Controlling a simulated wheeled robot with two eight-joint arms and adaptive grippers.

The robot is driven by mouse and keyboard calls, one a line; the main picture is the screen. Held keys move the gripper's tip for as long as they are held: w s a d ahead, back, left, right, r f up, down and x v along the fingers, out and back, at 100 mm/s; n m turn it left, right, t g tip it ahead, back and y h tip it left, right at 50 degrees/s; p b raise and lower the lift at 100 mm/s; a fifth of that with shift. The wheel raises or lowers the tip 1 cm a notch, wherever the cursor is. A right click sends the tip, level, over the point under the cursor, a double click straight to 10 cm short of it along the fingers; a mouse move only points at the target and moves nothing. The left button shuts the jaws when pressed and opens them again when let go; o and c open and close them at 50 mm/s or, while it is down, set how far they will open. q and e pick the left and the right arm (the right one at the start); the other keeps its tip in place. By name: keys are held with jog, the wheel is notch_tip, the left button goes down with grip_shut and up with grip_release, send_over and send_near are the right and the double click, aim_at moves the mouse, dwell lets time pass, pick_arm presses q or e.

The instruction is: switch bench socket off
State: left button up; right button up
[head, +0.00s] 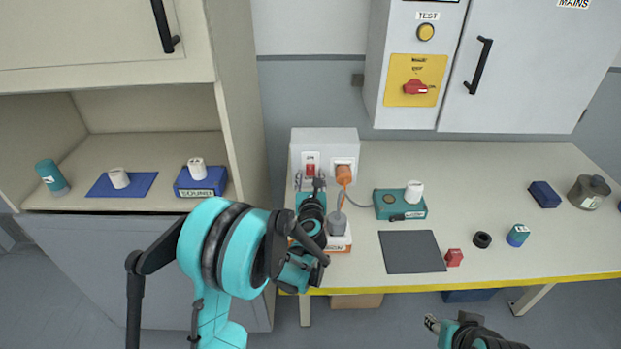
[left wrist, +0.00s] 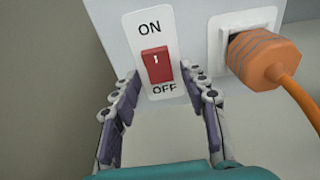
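The bench socket (head: 324,142) is a white box at the left end of the bench. Its red rocker switch (left wrist: 157,65) sits on a white plate between the printed words ON and OFF. The switch also shows small in the head view (head: 310,169). My left gripper (left wrist: 160,97) is open, with its two fingers on either side of the switch plate and nothing between them. An orange plug (left wrist: 262,57) sits in the outlet right of the switch. My right gripper (head: 432,323) is low in the head view, in front of the bench; its finger opening is unclear.
A green box with a white knob (head: 400,204), a dark mat (head: 411,252) and a red block (head: 454,257) lie on the bench (head: 500,190). A grey wall cabinet (head: 515,70) hangs above. A shelf unit (head: 140,143) stands at left.

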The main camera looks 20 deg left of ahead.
pick_arm(q)
notch_tip(320, 180, up, 10)
dwell(0.7)
jog(key=shift+r, duration=0.1)
jog(key=s+d+r+m+t+h, duration=0.2)
jog(key=s+d+r+m+h, duration=0.5)
jog(key=m, duration=0.8)
jog(key=s+d+f+m+g+h, duration=0.2)
jog(key=s+d+m+g, duration=0.15)
jog(key=s+m, duration=0.55)
jog(key=s+a+f+m+g+y, duration=0.2)
jog(key=s+a+f+m+g, duration=0.2)
jog(key=s+f+m, duration=0.3)
jog(key=s+a+f+m+g+y, duration=0.2)
jog(key=s+f+m, duration=0.6)
jog(key=s, duration=0.5)
jog(key=shift+a+f+g, duration=0.55)
jog(key=shift+a+g, duration=0.3)
jog(key=shift+a, duration=0.1)
